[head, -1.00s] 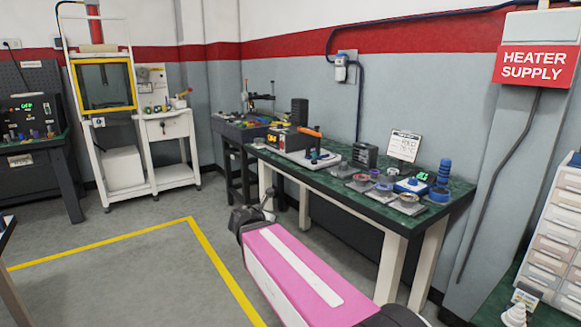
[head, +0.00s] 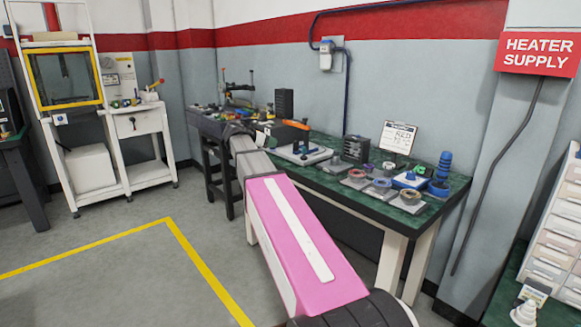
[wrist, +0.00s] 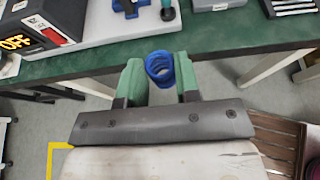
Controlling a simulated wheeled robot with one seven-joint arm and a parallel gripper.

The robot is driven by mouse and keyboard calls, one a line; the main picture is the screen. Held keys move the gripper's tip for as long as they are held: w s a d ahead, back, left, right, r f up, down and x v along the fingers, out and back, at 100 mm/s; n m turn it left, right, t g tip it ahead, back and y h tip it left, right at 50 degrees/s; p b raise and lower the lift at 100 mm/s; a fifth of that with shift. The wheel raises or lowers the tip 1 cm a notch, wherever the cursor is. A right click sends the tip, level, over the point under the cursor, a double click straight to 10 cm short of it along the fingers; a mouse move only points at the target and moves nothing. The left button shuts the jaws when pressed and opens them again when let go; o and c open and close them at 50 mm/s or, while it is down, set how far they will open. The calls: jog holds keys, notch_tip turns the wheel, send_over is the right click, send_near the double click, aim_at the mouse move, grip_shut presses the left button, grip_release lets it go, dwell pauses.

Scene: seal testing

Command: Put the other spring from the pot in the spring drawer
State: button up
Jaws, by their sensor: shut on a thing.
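My gripper (wrist: 158,80) has green fingertips and is shut on a blue coiled spring (wrist: 159,67) in the wrist view. The spring is held in the air in front of the green bench's edge, with grey floor below it. In the head view my arm reaches to the bench's left end, and the gripper and spring cannot be made out there. A cabinet of pale drawers (head: 556,232) stands at the right edge of the head view. I cannot tell which drawer is for springs, and I cannot pick out the pot.
A white stand with a yellow frame (head: 67,78) is at left. The floor at front left is clear.

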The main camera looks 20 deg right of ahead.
jog(key=x, duration=0.4)
jog(key=f+x, duration=0.1)
jog(key=x, duration=0.3)
jog(key=a+x, duration=0.1)
jog(key=x, duration=0.3)
jog(key=shift+w+d+f, duration=0.3)
jog(key=shift+f, duration=0.2)
jog(key=shift+d+f, duration=0.1)
jog(key=shift+f, duration=1.95)
jog(key=shift+f, duration=0.15)
jog(key=o, duration=0.9)
